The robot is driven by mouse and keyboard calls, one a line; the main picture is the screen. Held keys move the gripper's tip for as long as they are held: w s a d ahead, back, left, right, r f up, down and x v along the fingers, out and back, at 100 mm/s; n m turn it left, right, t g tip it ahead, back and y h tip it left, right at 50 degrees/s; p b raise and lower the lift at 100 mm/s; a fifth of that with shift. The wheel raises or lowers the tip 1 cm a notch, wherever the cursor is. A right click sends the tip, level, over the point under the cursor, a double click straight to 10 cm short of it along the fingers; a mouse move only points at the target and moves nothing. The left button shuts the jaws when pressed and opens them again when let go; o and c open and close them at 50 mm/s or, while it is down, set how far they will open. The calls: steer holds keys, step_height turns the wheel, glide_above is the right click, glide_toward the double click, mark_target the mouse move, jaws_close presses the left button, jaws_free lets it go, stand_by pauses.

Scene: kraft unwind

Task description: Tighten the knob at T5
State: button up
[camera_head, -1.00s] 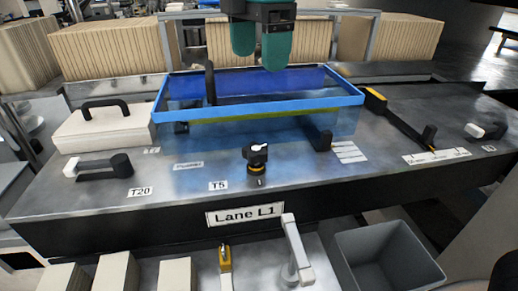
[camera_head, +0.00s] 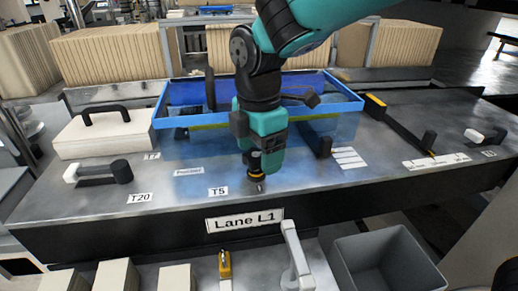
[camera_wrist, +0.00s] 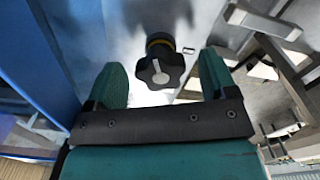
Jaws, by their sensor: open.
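The T5 knob is a black lobed knob with a yellow ring at its base. In the wrist view the knob (camera_wrist: 160,70) lies ahead of my gripper (camera_wrist: 160,82), between the lines of its two teal fingers, with space on both sides. My gripper is open. In the head view the gripper (camera_head: 256,172) hangs over the knob's spot and hides most of it; the yellow ring (camera_head: 256,176) shows below. The T5 label (camera_head: 218,191) is on the metal panel just left of the knob. Whether the fingers touch the knob cannot be told.
The blue-rimmed clear guard (camera_head: 180,121) stands right behind the knob. A T20 lever (camera_head: 105,172) is at left, and a black slanted bar (camera_head: 400,128) at right. A white lever (camera_head: 295,255) and a grey bin (camera_head: 385,262) are in front below the panel.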

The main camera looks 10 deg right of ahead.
steer(key=shift+f, duration=0.15)
steer(key=shift+c, duration=0.4)
steer(key=c, duration=0.8)
steer(key=shift+c, duration=0.2)
